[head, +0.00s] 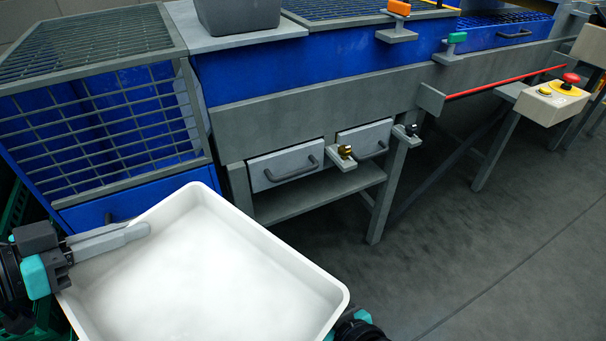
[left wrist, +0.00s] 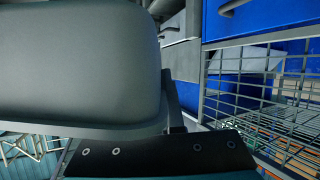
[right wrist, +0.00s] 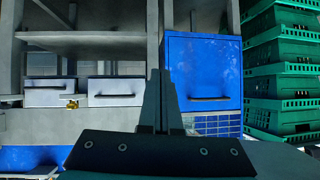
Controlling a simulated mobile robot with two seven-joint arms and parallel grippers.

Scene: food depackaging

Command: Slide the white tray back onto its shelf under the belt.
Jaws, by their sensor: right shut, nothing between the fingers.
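The white tray (head: 215,270) is held up in front of the machine at the bottom left of the head view, empty and slightly tilted. My left gripper (head: 140,232) is shut on its left rim. In the left wrist view a large grey rounded surface, seemingly the tray's shaded side, hides much of the scene. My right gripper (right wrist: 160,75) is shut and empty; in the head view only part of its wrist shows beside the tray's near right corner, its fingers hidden. The grey shelf (head: 315,193) under the belt lies bare below two drawers, beyond the tray's far edge.
Two grey drawers (head: 285,166) (head: 364,138) hang above the shelf, with a small brass-coloured knob (head: 345,151) in front. A table leg (head: 390,195) bounds the shelf's right. A blue mesh-sided unit (head: 100,120) stands left. Green crates (right wrist: 285,70) are stacked nearby. Floor right is clear.

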